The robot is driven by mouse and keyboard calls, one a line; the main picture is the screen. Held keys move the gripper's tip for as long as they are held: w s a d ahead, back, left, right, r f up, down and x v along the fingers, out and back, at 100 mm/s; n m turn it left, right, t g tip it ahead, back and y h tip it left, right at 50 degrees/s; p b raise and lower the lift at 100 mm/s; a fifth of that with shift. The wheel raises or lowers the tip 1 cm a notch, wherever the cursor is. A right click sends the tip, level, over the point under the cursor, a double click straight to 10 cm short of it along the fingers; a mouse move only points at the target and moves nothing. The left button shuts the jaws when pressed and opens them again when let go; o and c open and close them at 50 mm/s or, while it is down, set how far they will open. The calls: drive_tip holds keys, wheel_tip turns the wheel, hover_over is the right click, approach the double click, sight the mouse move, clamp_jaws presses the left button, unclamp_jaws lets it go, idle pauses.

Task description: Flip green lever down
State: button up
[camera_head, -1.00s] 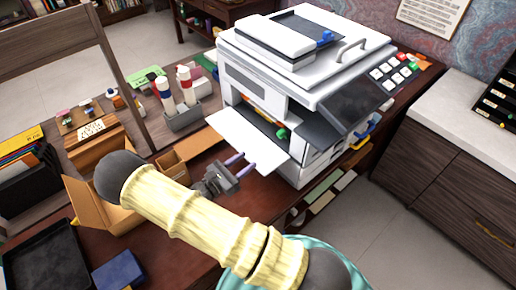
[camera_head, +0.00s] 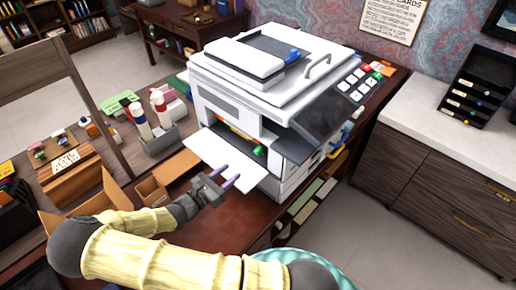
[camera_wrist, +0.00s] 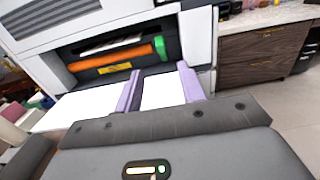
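The printer (camera_head: 275,75) stands on the desk with its front open and a white panel (camera_head: 205,150) folded out. Inside the opening a small green part (camera_head: 259,150), likely the lever, shows beside an orange-yellow part. In the wrist view a green piece (camera_wrist: 159,46) sits at the right end of an orange roller (camera_wrist: 112,58). My gripper (camera_head: 231,174) is over the outer part of the panel, its two purple fingers apart and pointing at the opening. In the wrist view my gripper (camera_wrist: 160,68) is empty, with the green piece beyond the gap between its fingers.
A grey holder (camera_head: 165,140) with bottles and an open cardboard box (camera_head: 110,195) stand left of the printer. The printer's overhanging control panel (camera_head: 325,110) is above the right of the opening. A pale-topped cabinet (camera_head: 430,125) stands at the right, across a floor gap.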

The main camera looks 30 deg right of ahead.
sight(255, 153)
drive_tip(key=p+x, duration=0.4)
drive_tip(key=x, duration=1)
drive_tip(key=shift+d+p, duration=0.1)
drive_tip(key=shift+p, duration=0.25)
drive_tip(key=shift+w+d+f, duration=0.1)
drive_tip(key=shift+w+d, duration=0.1)
drive_tip(key=shift+d, duration=0.15)
drive_tip(key=shift+s, duration=0.15)
clamp_jaws()
